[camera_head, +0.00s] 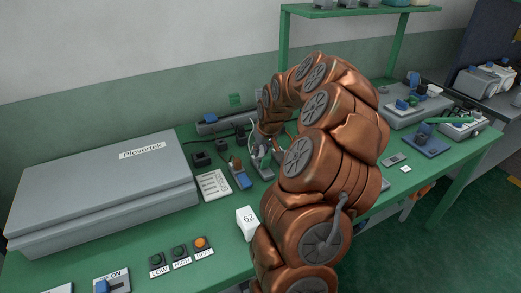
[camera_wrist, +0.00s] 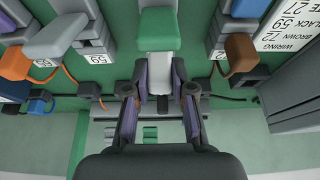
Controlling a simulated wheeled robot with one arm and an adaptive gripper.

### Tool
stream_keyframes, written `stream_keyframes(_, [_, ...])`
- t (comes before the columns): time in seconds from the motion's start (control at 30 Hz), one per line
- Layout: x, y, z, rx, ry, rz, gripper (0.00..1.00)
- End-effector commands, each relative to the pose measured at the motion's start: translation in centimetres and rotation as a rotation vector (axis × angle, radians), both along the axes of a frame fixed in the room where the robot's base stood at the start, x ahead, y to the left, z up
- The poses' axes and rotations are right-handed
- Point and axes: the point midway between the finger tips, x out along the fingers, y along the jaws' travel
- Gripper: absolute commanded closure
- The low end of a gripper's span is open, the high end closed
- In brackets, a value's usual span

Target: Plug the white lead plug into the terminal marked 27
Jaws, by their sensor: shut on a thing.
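My gripper (camera_wrist: 160,100) is shut on the white lead plug (camera_wrist: 159,76), a pale piece between its two fingers. The plug's far end is up against or just under a terminal with a green top (camera_wrist: 158,28); I cannot tell whether it is inserted. No number shows on that terminal. To its left is a grey-topped terminal (camera_wrist: 68,27) marked 59, to its right a blue-topped one (camera_wrist: 250,7) marked 72. In the head view my gripper (camera_head: 262,152) is small and partly hidden by my arm.
An orange plug (camera_wrist: 14,62) and a brown plug (camera_wrist: 240,50) with leads lie either side. A large grey box (camera_head: 105,190) stands on the green bench's left.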

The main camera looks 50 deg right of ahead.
Motion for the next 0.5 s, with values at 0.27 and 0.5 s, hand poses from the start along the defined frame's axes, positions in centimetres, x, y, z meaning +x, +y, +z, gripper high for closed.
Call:
stream_keyframes(0.27, [0.0,-0.01,-0.31,0.0,0.0,0.0,1.0])
stream_keyframes(0.5, [0.0,-0.01,-0.81,0.0,0.0,0.0,1.0])
